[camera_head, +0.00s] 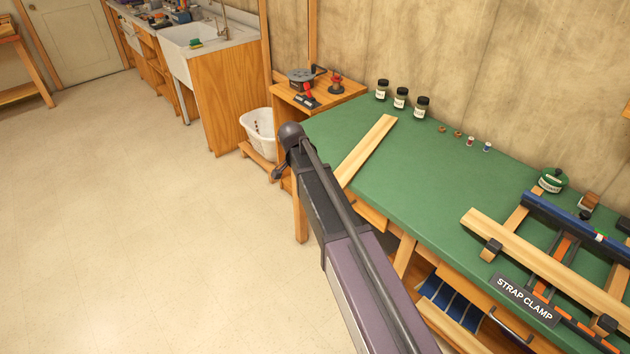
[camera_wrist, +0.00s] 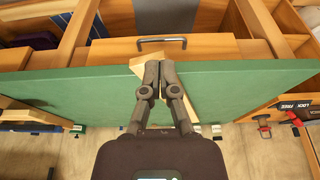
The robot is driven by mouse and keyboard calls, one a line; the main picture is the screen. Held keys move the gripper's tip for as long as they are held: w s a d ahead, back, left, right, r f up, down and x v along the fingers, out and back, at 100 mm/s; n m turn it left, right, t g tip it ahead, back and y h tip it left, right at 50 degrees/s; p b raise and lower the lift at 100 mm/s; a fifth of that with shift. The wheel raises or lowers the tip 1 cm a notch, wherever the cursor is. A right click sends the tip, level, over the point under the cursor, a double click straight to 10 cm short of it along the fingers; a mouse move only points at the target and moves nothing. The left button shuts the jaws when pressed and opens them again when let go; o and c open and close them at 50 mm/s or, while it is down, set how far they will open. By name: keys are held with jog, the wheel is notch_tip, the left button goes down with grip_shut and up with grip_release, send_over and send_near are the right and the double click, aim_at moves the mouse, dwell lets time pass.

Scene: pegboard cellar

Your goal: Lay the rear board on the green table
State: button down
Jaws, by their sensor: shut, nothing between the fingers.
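A pale wooden board (camera_head: 368,149) lies slantwise on the left part of the green table (camera_head: 425,170). My arm hides its near end in the head view. In the wrist view a pale board (camera_wrist: 135,63) runs under my gripper (camera_wrist: 158,72), with one end by the table edge. My gripper is shut with its fingertips together and nothing between them. Whether the fingertips touch the board I cannot tell. A second pale board (camera_head: 500,236) lies across the clamp frame on the right part of the table. Which board is the rear one I cannot tell.
The strap clamp (camera_head: 570,262) with blue and orange bars fills the table's right end. Three jars (camera_head: 401,98), small spools (camera_head: 470,141) and a green tin (camera_head: 552,180) stand along the back. The table's middle is clear. A wooden side stand (camera_head: 318,98) adjoins its left end.

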jog(key=w+d+f+b, duration=0.4)
jog(key=d+f+b, duration=0.1)
jog(key=f+b, duration=0.4)
jog(key=shift+d+f, duration=0.25)
dwell(0.9)
jog(key=shift+d, duration=0.1)
jog(key=w+d, duration=0.1)
jog(key=d, duration=0.1)
jog(key=w+d, duration=0.2)
jog(key=shift+w+d, duration=0.15)
dwell(0.3)
